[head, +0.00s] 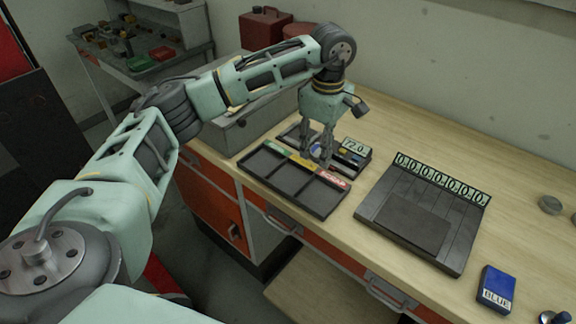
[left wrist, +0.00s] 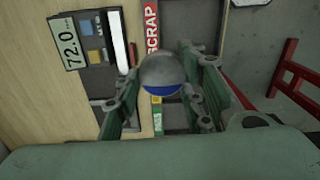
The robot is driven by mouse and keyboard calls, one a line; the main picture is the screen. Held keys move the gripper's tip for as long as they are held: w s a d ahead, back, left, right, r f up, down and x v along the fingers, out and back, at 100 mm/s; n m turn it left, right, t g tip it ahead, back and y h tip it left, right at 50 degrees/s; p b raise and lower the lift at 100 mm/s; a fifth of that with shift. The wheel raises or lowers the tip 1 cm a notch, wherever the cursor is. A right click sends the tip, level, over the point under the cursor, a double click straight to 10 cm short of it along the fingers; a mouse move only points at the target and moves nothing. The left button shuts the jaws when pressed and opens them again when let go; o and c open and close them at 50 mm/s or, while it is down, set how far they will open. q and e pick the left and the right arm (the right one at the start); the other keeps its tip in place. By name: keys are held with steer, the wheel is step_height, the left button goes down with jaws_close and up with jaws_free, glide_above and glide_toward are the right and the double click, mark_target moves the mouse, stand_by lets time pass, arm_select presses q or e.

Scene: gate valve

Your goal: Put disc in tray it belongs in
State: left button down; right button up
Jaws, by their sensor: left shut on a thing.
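My left gripper (head: 320,162) points down above the back edge of a dark tray (head: 262,166) with three compartments. The tray has a green, a yellow and a red label strip along its back; the red one reads SCRAP. In the left wrist view, my left gripper (left wrist: 160,100) is shut on a round grey disc (left wrist: 160,70) with a blue lower part. The disc hides part of the label strip behind it. In the head view the fingers mostly hide the disc. My right gripper is in neither view.
A gauge reading 72.0 (head: 355,149) stands just behind the tray. A dark panel with a row of zero displays (head: 440,179) lies to the right. A blue box marked BLUE (head: 497,283) and a grey round piece (head: 550,205) are further right. Bench space between tray and panel is clear.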

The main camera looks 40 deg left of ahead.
arm_select(q)
steer(key=p, duration=0.2)
glide_above(289, 179)
steer(key=f, duration=0.3)
steer(key=shift+w+d+f, duration=0.1)
steer(key=shift+w+f, duration=0.1)
steer(key=shift+f, duration=0.05)
steer(key=shift+s+f, duration=0.1)
steer(key=shift+f, duration=0.1)
steer(key=shift+f+p, duration=0.3)
steer(key=shift+p, duration=0.05)
step_height(289, 179, down, 3)
steer(key=shift+f+p, duration=0.15)
steer(key=shift+p, duration=0.6)
steer(key=shift+f, duration=0.25)
steer(key=c, duration=1.6)
jaws_free()
steer(key=shift+f+b, duration=0.1)
steer(key=shift+b, duration=0.2)
steer(key=shift+o, duration=1)
